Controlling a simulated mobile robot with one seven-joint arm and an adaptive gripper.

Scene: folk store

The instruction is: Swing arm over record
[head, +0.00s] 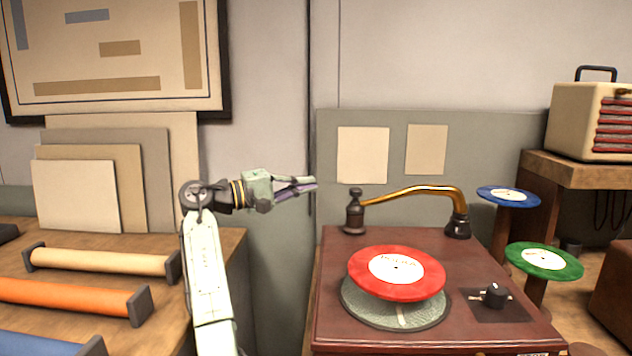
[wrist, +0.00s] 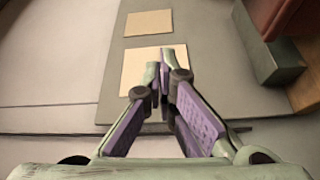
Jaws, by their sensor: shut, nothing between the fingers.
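The record player (head: 345,290) is a dark red-brown box at the centre right of the head view. A red record (head: 425,282) with a cream label lies tilted over the grey-green platter (head: 372,312). The brass tone arm (head: 415,190) arches behind the record from a dark post at the left to a dark head (head: 458,226) at the back right, away from the record. My gripper (head: 315,184) is shut and empty, left of the post and apart from it. In the wrist view my gripper (wrist: 164,65) has its fingertips together, facing the grey panel.
A black knob (head: 494,294) sits at the player's right front. Blue (head: 508,196) and green (head: 544,261) records rest on stands to the right. Coloured rolls (head: 100,262) lie on the left table. A grey panel (head: 480,150) with cream sheets stands behind the player.

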